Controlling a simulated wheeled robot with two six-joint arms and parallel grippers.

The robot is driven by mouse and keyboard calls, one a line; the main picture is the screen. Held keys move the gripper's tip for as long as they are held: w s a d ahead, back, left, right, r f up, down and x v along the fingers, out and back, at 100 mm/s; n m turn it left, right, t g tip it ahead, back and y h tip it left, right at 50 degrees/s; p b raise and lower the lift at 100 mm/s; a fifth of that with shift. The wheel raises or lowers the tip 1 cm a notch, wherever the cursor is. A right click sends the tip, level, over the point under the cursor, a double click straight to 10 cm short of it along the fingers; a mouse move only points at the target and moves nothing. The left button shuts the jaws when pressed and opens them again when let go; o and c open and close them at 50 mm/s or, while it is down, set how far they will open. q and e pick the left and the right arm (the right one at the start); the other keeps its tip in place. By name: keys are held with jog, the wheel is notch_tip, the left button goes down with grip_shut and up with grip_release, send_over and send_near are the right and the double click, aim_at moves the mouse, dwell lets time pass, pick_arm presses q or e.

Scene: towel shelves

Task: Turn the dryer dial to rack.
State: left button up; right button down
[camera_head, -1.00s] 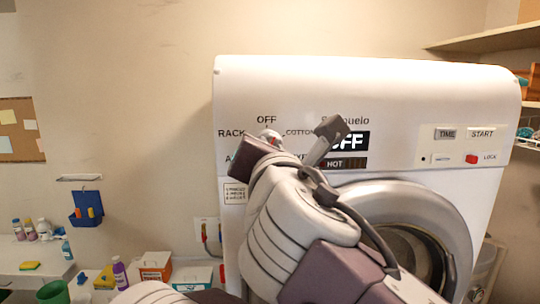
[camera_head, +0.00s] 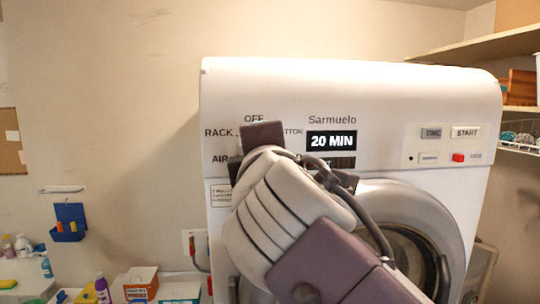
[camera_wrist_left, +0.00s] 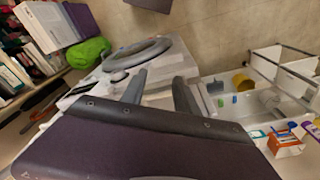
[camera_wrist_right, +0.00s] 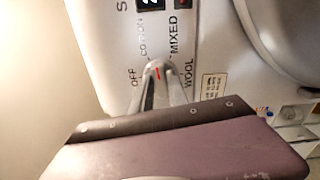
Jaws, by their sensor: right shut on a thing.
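The white dryer (camera_head: 400,90) fills the middle of the head view, its display (camera_head: 331,140) reading "20 MIN". The RACK label (camera_head: 218,132) shows left of my right gripper, which covers the dial there. In the right wrist view, the grey dial (camera_wrist_right: 157,72) with a red mark sits between the fingers of my right gripper (camera_wrist_right: 160,82), shut on it. OFF, COTTON, MIXED and WOOL labels surround it; RACK is hidden in this view. I cannot tell which label the mark points to. My left gripper (camera_wrist_left: 161,78) is open and empty in the left wrist view.
The dryer's round door (camera_head: 405,205) is below the panel, close behind my right arm. START (camera_head: 466,132) and TIME buttons are at the panel's right. A wall shelf (camera_head: 480,47) is at upper right. Boxes and bottles (camera_head: 140,283) stand at lower left.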

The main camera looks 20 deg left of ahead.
jog(key=n, duration=0.9)
jog(key=n+b, duration=0.1)
jog(key=n, duration=0.9)
jog(key=n+b, duration=0.1)
jog(key=n, duration=0.8)
jog(key=shift+s+a+r+n, duration=0.3)
jog(key=shift+a+r+n, duration=0.05)
jog(key=shift+a+n, duration=0.05)
dwell(1.0)
jog(key=shift+m, duration=0.3)
dwell(0.3)
jog(key=c, duration=1.3)
grip_release()
jog(key=shift+w+a+f, duration=0.15)
jog(key=shift+w+f, duration=0.05)
jog(key=shift+w, duration=0.05)
